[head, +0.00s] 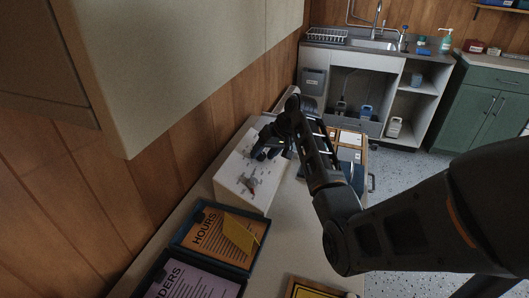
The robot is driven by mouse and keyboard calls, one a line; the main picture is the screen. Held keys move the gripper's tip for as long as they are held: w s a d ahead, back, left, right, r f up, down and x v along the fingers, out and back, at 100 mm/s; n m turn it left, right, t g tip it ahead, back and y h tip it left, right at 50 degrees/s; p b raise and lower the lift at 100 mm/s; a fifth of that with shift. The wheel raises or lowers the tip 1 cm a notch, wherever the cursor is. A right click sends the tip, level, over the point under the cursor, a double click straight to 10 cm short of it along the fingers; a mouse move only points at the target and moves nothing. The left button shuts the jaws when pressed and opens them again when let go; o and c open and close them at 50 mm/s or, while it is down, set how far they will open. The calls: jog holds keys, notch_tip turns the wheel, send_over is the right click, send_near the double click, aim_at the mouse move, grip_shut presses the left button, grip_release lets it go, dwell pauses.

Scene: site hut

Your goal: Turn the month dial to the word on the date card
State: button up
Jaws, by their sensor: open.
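A white box (232,176) stands against the wooden wall on the worktop. Its sloped face has small dark markings and a small red and grey part (250,184) that may be a dial or pointer; the month words are too small to read. My gripper (265,154) is open and empty over the upper part of this face, its fingers pointing down to the left. Whether it touches the face I cannot tell. My arm and gripper hide part of the box. I cannot make out which item is the date card.
A purple sheet (190,284) lies nearer. A yellow-edged sign (308,291) is at the front. A wall cabinet (180,70) overhangs the left. The sink (370,43) is behind.

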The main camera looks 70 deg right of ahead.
jog(key=c, duration=1.1)
jog(key=shift+o, duration=0.2)
jog(key=shift+n, duration=0.4)
jog(key=n, duration=0.4)
jog(key=shift+n, duration=0.3)
jog(key=n, duration=0.5)
jog(key=shift+y, duration=0.3)
jog(key=shift+n, duration=0.3)
jog(key=o, duration=1.1)
jog(key=shift+c, duration=0.2)
